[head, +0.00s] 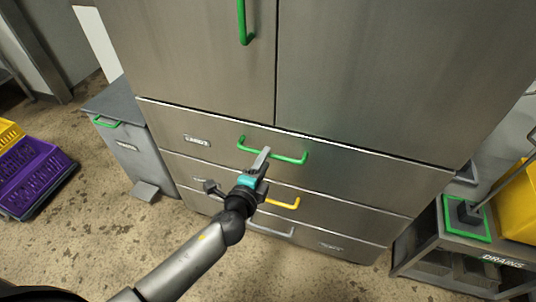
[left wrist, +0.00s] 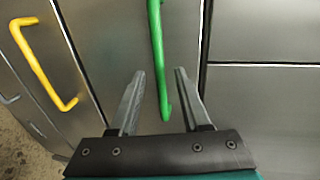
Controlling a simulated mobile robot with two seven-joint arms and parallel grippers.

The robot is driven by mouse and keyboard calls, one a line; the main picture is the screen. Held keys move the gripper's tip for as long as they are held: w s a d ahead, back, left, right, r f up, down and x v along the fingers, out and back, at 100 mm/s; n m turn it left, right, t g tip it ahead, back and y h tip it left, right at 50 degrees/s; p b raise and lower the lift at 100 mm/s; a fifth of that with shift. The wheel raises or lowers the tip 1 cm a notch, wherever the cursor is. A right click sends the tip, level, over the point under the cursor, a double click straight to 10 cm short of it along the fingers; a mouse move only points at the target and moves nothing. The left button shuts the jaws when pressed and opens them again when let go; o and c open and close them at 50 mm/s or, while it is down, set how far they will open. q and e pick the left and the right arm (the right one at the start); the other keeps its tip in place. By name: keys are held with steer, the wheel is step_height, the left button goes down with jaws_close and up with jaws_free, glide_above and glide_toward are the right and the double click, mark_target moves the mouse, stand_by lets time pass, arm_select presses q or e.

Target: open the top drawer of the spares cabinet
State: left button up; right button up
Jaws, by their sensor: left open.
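The spares cabinet's top drawer (head: 350,170) is a wide steel front, flush with the cabinet and shut. Its green bar handle (head: 289,159) is in the middle of the head view. My left gripper (head: 265,153) is open in front of this handle, near its middle. In the left wrist view, the green handle (left wrist: 157,45) runs upright between the two fingers of my left gripper (left wrist: 159,73). Whether the fingers touch the bar cannot be told. My right gripper is not in view.
Below are drawers with a yellow handle (head: 283,203) and a grey handle (head: 270,230). Doors with a green handle (head: 243,22) are above. A grey bin (head: 135,150) stands left, a drains stand (head: 470,250) right, purple crates (head: 32,178) far left. Floor in front is clear.

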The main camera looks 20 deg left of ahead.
arm_select(q)
steer(key=shift+x, duration=1.8)
jaws_close()
